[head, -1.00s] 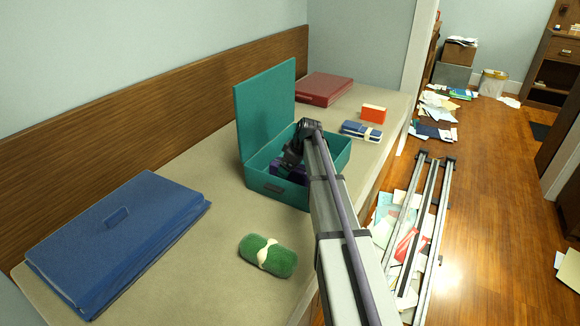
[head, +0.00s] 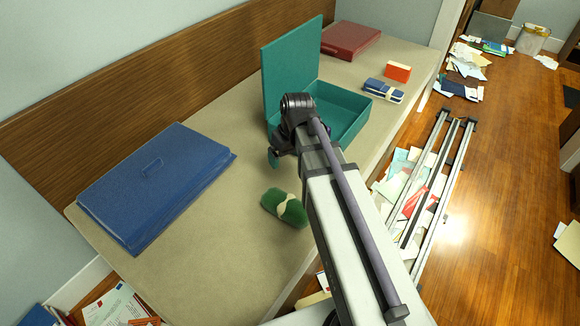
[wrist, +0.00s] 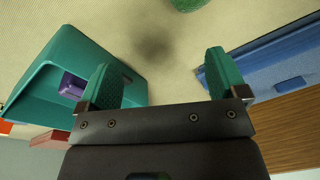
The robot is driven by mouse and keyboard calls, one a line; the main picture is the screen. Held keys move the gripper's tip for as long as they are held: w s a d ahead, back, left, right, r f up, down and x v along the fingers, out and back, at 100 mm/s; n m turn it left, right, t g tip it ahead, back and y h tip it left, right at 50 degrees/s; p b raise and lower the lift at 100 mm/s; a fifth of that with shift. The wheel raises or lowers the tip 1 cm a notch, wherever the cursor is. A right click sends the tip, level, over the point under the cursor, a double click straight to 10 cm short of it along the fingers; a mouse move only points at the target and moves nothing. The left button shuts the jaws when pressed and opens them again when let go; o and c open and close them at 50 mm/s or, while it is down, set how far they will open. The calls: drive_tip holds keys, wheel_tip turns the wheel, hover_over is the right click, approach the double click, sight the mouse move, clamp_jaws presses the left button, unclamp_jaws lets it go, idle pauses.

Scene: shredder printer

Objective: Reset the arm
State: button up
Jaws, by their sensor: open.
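My gripper (head: 274,158) hangs above the table, just in front of the teal box (head: 345,110). In the wrist view my gripper (wrist: 160,62) shows two teal fingers spread apart with bare table between them. The open teal box (wrist: 40,75) is at the left there, with a purple object (wrist: 72,85) inside. In the head view my arm hides the near part of the box, and the purple object does not show.
A green roll with a pale band (head: 285,207) lies nearest my arm. A blue binder (head: 155,185) lies at the left. A red binder (head: 350,38), an orange box (head: 397,71) and a blue banded bundle (head: 384,90) lie beyond the box.

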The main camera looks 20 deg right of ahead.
drive_tip(key=s+a+m+h, duration=0.15)
drive_tip(key=s+a, duration=0.35)
drive_tip(key=s, duration=0.5)
wheel_tip(320, 180, up, 22)
drive_tip(key=p, duration=2.2)
drive_tip(key=shift+w+m+g, duration=0.2)
drive_tip(key=shift+m+g, duration=0.2)
drive_tip(key=shift+m, duration=0.05)
